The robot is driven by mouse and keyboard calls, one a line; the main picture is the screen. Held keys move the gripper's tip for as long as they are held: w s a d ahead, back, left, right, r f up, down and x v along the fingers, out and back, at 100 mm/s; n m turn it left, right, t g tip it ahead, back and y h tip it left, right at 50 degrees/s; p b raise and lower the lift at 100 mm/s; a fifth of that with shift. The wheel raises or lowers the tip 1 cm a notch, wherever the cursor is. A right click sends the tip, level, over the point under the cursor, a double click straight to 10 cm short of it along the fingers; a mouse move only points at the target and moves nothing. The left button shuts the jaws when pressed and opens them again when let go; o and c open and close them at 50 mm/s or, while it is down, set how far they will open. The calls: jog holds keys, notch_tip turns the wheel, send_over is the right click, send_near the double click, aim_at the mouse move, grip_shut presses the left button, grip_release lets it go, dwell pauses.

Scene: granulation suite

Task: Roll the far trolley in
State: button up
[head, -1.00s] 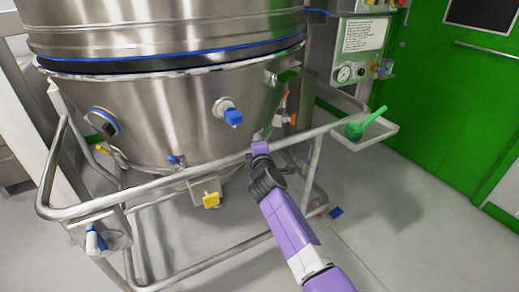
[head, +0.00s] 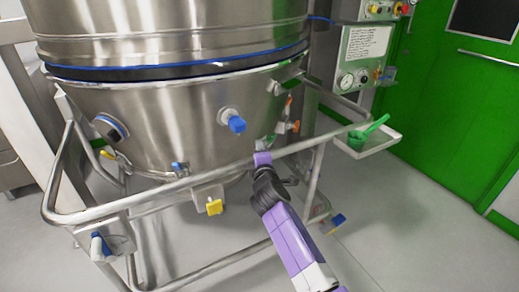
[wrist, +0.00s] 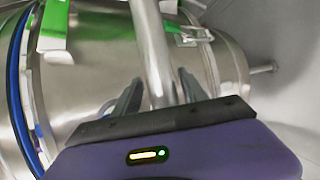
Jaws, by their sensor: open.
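A steel trolley with a tubular rail (head: 165,194) carries a large conical steel bowl (head: 180,120). It is the only trolley in the head view. My gripper (head: 262,158) is at the right part of the front rail. In the wrist view my gripper (wrist: 160,92) is open, and its two dark fingers stand on either side of a steel tube (wrist: 152,50). I cannot tell whether either finger touches the tube. The bowl's curved wall (wrist: 90,60) fills much of the wrist view behind the fingers.
A small tray (head: 372,140) with a green scoop (head: 368,132) sticks out at the rail's right end. A control panel (head: 365,55) stands behind it. A green door (head: 460,110) is at right. Grey floor (head: 410,235) is open at lower right.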

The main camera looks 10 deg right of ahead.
jog(key=s, duration=0.2)
jog(key=s+r+p, duration=0.1)
jog(key=s, duration=0.1)
jog(key=s+p, duration=0.1)
jog(key=shift+s+a+r, duration=0.2)
jog(key=shift+s+a, duration=0.1)
jog(key=shift+s, duration=0.1)
jog(key=shift+s, duration=0.1)
